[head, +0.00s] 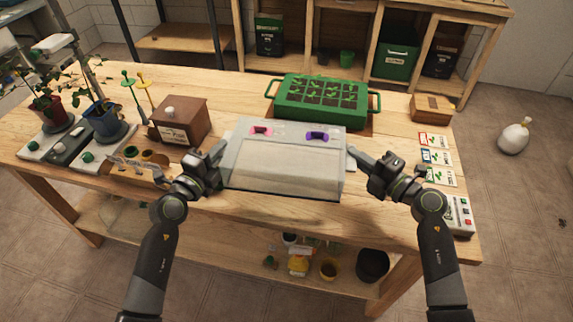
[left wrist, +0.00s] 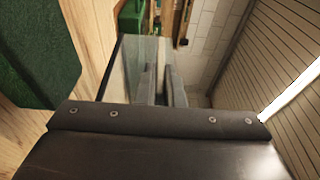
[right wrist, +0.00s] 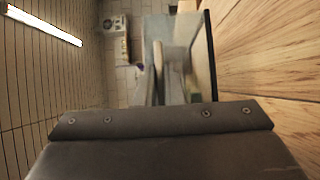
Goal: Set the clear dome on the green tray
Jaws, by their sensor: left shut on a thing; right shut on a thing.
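The clear dome (head: 285,170) is a see-through box with a pink and a purple knob on top. It is over the front middle of the table, between my grippers. My left gripper (head: 222,153) is shut on its left side, and my right gripper (head: 351,153) is shut on its right side. Its wall shows in the left wrist view (left wrist: 134,68) and the right wrist view (right wrist: 203,58). I cannot tell whether its bottom rim touches the table. The green tray (head: 325,114), with side handles and several seedlings in cells, stands behind it.
A brown wooden box (head: 181,122) stands left of the dome, with potted plants on a white stand further left. A small wooden box (head: 432,107) and several seed cards (head: 436,157) are at the right. Bare table lies left of the green tray.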

